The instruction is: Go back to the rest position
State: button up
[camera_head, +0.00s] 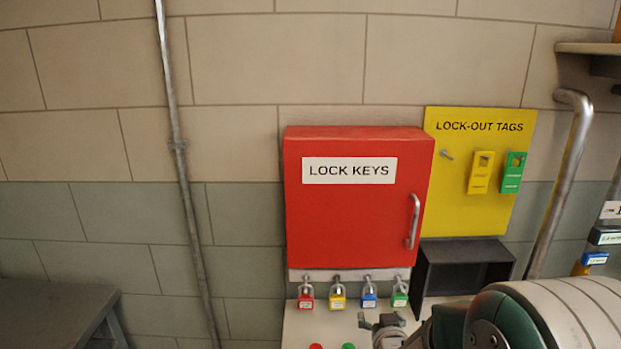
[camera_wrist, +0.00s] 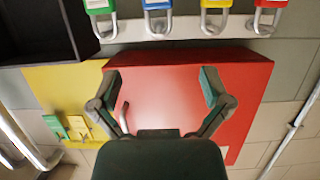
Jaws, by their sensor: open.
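My gripper (camera_wrist: 160,82) is open and empty in the wrist view, its two dark fingers spread in front of the red LOCK KEYS cabinet (camera_wrist: 165,75). That view is turned upside down. In the head view the cabinet (camera_head: 350,220) hangs shut on the wall, with a metal handle (camera_head: 413,221) at its right side. My arm (camera_head: 550,315) fills the lower right corner there. A grey jointed shape at the bottom, left of my arm, may be part of my gripper; I cannot tell.
Red (camera_head: 306,296), yellow (camera_head: 338,297), blue (camera_head: 369,296) and green (camera_head: 399,295) padlocks hang below the cabinet. A yellow LOCK-OUT TAGS board (camera_head: 455,200) and black open box (camera_head: 463,267) are to the right. A metal pipe (camera_head: 560,185), wall conduit (camera_head: 181,160) and dark table (camera_head: 50,312) also show.

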jog(key=s+r+g, duration=0.3)
jog(key=s+r, duration=0.1)
jog(key=s, duration=0.4)
jog(key=s+r+g, duration=0.3)
jog(key=s, duration=0.6)
jog(key=s+r+g, duration=0.2)
jog(key=s+r, duration=0.2)
jog(key=s, duration=0.5)
jog(key=shift+s+r+g, duration=0.25)
jog(key=shift+r+g, duration=0.05)
jog(key=shift+g, duration=0.1)
